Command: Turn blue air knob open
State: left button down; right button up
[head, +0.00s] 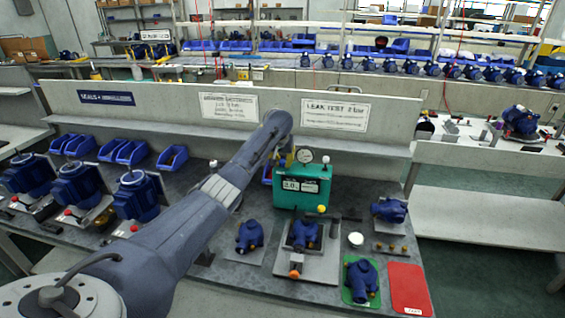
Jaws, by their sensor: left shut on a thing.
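The teal leak tester (301,193) stands on the bench, with a small display and a round white gauge (305,156) on top. My left arm reaches in from the lower left. My left gripper (281,160) points down at the tester's upper left, beside the gauge. It is shut at the spot of the blue air knob, but the fingers are small and mostly hidden by the wrist. The knob itself cannot be made out, so its turn position does not show. My right gripper is out of view.
A blue pump (304,234) sits on a fixture plate before the tester, with others around it. A green mat (348,297) and red mat (407,288) lie at the front right. Blue bins (172,158) and larger blue pumps (137,196) stand left. A panel with signs runs behind.

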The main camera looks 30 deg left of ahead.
pick_arm(q)
jog(key=shift+n+y, duration=0.6)
jog(key=shift+n, duration=0.8)
jog(key=shift+r, duration=0.1)
jog(key=c, duration=1.3)
grip_release()
jog(key=shift+c, duration=0.2)
jog(key=v, duration=1.2)
jog(key=shift+w, duration=0.2)
